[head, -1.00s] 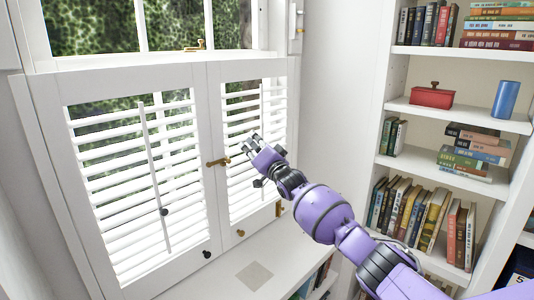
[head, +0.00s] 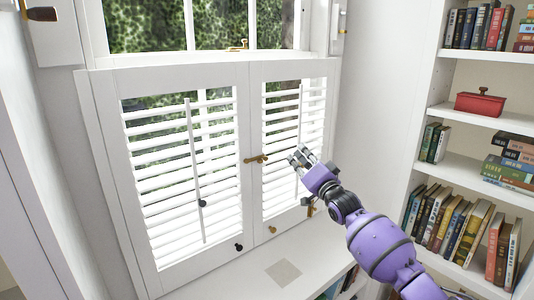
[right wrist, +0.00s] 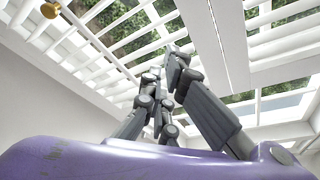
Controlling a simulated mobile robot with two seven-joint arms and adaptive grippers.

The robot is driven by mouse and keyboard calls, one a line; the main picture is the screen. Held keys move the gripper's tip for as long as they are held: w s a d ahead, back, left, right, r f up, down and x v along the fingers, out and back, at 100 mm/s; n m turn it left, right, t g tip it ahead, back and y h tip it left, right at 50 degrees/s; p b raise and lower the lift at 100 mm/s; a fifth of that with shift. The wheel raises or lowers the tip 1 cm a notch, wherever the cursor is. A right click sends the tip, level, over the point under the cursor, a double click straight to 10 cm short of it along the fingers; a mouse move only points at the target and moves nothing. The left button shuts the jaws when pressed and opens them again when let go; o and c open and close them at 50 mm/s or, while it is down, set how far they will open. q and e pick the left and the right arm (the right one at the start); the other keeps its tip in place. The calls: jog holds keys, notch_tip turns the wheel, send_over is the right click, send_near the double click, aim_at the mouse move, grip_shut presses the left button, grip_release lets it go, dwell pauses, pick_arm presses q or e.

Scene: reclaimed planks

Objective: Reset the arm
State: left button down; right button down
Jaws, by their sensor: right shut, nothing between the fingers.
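My right arm, purple with dark joints, reaches in from the lower right of the head view. Its right gripper (head: 301,156) is shut and empty in front of the right shutter panel (head: 290,112). It also shows in the right wrist view (right wrist: 178,62), with the fingers drawn together and shutter slats behind them. The gripper is a little right of the brass latch (head: 256,159) between the two panels; a gap shows between them in the head view. My left gripper is not in view.
A white sill (head: 262,262) with a grey square patch (head: 283,272) lies below the shutters. A white bookshelf (head: 450,107) on the right holds books and a red box (head: 480,102). The left shutter panel (head: 160,190) is closed beside the right one.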

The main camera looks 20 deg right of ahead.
jog(key=s+a+f+n+g+y, duration=0.1)
jog(key=s+a+f+n+g, duration=0.25)
jog(key=a+f+n, duration=0.65)
jog(key=s+a+f+g, duration=0.1)
jog(key=s+a+f, duration=0.2)
jog(key=s+f, duration=0.6)
jog(key=s+a+f+g, duration=0.2)
jog(key=s+a+f, duration=0.3)
jog(key=f, duration=0.6)
jog(key=s+a+f+g, duration=0.2)
jog(key=s+f, duration=0.3)
jog(key=s, duration=0.7)
jog(key=s+a+f+g, duration=0.1)
jog(key=s+f, duration=0.5)
jog(key=s, duration=0.6)
jog(key=s+a+f+m+g+h, duration=0.1)
jog(key=s+f, duration=0.5)
jog(key=s, duration=0.6)
jog(key=shift+s+a+g+p, duration=0.2)
jog(key=shift+a+g+p, duration=0.15)
jog(key=shift+a+g, duration=0.7)
jog(key=shift+a, duration=0.2)
